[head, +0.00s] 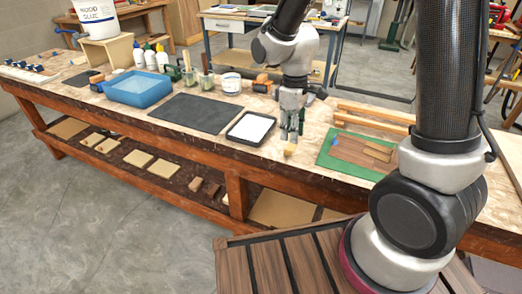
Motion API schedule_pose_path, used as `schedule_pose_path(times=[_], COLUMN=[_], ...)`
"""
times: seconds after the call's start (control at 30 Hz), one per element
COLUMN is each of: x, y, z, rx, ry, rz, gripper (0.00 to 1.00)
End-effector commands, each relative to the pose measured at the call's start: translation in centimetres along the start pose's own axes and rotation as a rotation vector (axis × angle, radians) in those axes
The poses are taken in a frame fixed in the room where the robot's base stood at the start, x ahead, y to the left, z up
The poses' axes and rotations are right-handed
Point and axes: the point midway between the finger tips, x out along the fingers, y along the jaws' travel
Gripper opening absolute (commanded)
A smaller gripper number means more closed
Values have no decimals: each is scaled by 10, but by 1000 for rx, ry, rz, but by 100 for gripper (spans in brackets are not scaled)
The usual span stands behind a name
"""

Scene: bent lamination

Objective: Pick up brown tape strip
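My gripper (291,133) points down over the workbench, right of the black-rimmed white tray. A small tan piece (290,150) shows right at or below the fingertips; I cannot tell whether the fingers touch it or hold it. The fingers are too small to tell open from shut. Brown strips (352,148) lie flat side by side on a green mat (331,164) to the right of the gripper, with a lighter strip (378,154) near their right end. I cannot tell which piece is the brown tape strip.
The tray (250,128) and a dark mat (196,113) lie left of the gripper. A blue basin (138,89), bottles (150,59) and a white tub (231,83) stand further left. Long wooden bars (372,114) lie behind the green mat. A lower shelf (120,155) holds boards.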

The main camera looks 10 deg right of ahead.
Motion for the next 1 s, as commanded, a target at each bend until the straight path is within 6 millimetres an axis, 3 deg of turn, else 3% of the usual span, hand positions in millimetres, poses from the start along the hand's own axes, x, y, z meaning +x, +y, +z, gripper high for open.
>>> schedule_pose_path(times=[0.23, 0.73, 1.0], x=[2, 69, 75], y=[6, 8, 9], z=[-11, -19, -20], rx=[-112, -113, -113], ry=[42, 39, 43], rz=[25, 23, 26], gripper=[28, 28, 28])
